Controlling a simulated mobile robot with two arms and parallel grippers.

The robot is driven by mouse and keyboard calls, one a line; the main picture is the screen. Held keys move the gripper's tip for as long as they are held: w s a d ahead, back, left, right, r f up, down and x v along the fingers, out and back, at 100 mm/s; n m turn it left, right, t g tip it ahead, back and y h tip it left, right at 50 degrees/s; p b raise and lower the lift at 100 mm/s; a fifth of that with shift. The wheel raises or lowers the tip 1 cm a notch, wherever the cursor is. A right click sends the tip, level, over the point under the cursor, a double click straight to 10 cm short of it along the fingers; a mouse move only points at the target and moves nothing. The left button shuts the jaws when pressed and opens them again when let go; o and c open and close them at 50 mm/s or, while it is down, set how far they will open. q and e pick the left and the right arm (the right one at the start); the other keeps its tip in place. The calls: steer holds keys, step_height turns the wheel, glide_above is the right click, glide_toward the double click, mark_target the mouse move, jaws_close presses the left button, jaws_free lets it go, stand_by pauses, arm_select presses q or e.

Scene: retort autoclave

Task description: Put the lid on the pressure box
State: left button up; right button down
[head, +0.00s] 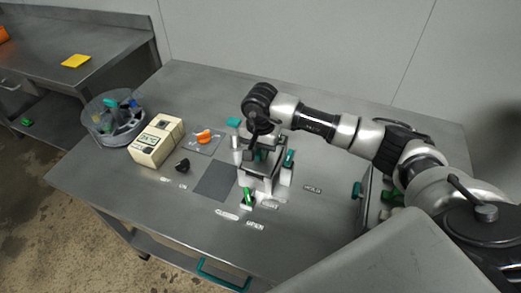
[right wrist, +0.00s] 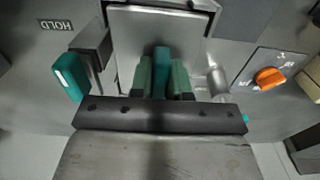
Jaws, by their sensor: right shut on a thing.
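The metal pressure box (head: 257,184) stands on the steel table in the head view. My right gripper (head: 261,150) is directly above it, pointing down. In the right wrist view my right gripper (right wrist: 161,78) is shut on a teal handle (right wrist: 162,60) between its green finger pads. A bright metal plate (right wrist: 130,42), seemingly the lid, lies under the handle. Whether it touches the box rim I cannot tell. A teal lever (head: 289,158) is right of the box, and it also shows in the right wrist view (right wrist: 68,76). My left gripper is out of view.
A green-handled part (head: 247,197) is at the box's front. An orange knob (head: 203,136), a black knob (head: 182,165), a cream instrument (head: 157,141) and a round clear container (head: 113,118) are left. A dark square (head: 215,181) lies flat. The table's front left is clear.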

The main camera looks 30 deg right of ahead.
stand_by(0.3)
steer(key=c, duration=0.6)
jaws_free()
steer(key=shift+r+p, duration=1.65)
steer(key=shift+r, duration=1.85)
